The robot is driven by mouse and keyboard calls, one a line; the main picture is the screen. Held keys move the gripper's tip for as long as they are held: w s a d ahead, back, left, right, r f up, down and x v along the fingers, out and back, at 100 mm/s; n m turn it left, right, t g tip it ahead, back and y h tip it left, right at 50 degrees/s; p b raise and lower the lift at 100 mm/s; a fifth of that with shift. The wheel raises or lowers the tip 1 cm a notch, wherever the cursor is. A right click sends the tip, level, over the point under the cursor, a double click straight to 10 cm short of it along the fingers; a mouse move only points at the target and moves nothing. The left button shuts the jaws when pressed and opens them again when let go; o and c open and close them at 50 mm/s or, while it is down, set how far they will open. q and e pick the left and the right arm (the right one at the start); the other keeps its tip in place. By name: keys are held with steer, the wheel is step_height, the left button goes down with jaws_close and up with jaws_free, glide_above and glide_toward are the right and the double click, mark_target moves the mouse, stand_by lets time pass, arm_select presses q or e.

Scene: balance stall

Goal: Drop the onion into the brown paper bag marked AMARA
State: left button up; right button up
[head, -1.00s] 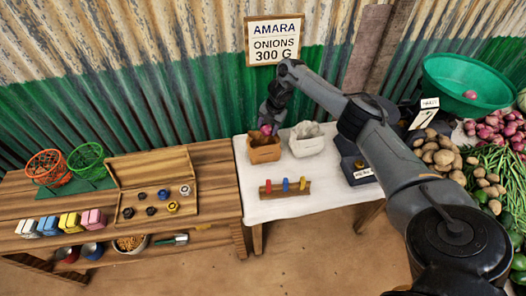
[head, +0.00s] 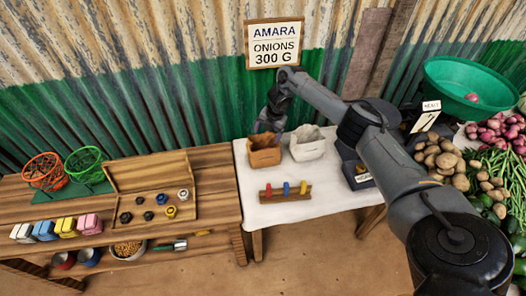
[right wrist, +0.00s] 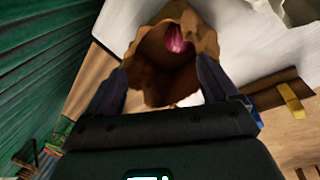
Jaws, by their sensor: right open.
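The brown paper bag (head: 264,156) stands open on the white cloth, below the AMARA sign; no lettering on it is readable. My right gripper (head: 266,125) is just above and behind the bag's mouth. In the right wrist view its two fingers (right wrist: 160,75) are spread apart with nothing between them, over the bag (right wrist: 152,68). The purple-red onion (right wrist: 177,40) shows inside the bag's mouth, near the far wall, apart from the fingers. Whether it rests on the bottom cannot be told. The head view does not show this onion. My left gripper is out of view.
A white paper bag (head: 307,147) stands right beside the brown one. A wooden block with coloured pegs (head: 286,192) lies in front. A dark scale (head: 357,172) stands to the right. A green basin (head: 463,82) and vegetables are farther right. The wall sign (head: 274,44) hangs behind.

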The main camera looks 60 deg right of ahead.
steer(key=p+v, duration=0.4)
steer(key=v, duration=0.6)
steer(key=shift+r, duration=0.45)
